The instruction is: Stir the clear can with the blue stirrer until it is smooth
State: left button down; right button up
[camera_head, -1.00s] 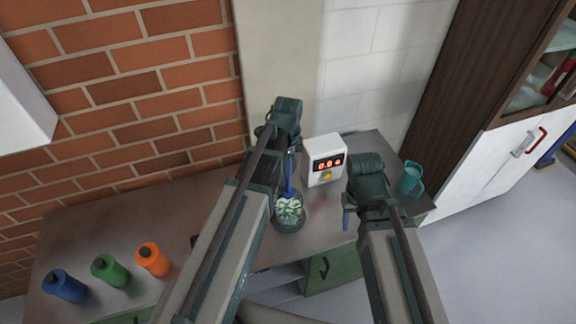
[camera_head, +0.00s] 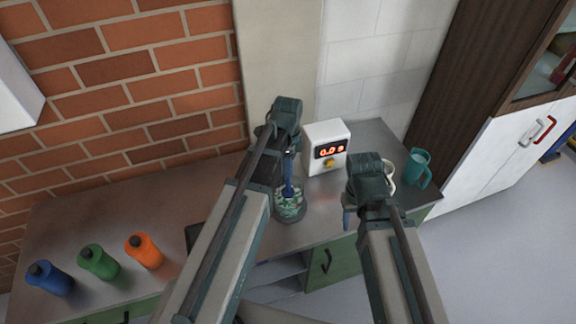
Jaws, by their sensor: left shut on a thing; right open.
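The clear can (camera_head: 291,209) stands on the worktop with white and green contents, which look uneven. The blue stirrer (camera_head: 289,178) stands upright with its lower end in the can. My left gripper (camera_head: 288,150) is shut on the top of the stirrer, above the can. Its fingers are partly hidden by my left arm. My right gripper (camera_head: 352,212) is open and empty, to the right of the can near the worktop's front edge.
A white timer box (camera_head: 325,147) with a red display stands behind the can. A teal mug (camera_head: 418,168) and a pale rounded object (camera_head: 390,174) are at the right. Blue (camera_head: 50,279), green (camera_head: 98,262) and orange (camera_head: 144,251) bottles stand at the left of the worktop (camera_head: 110,212).

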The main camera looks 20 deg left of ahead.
pick_arm(q)
jog(key=shift+f+b, duration=2.4)
jog(key=shift+f, duration=0.3)
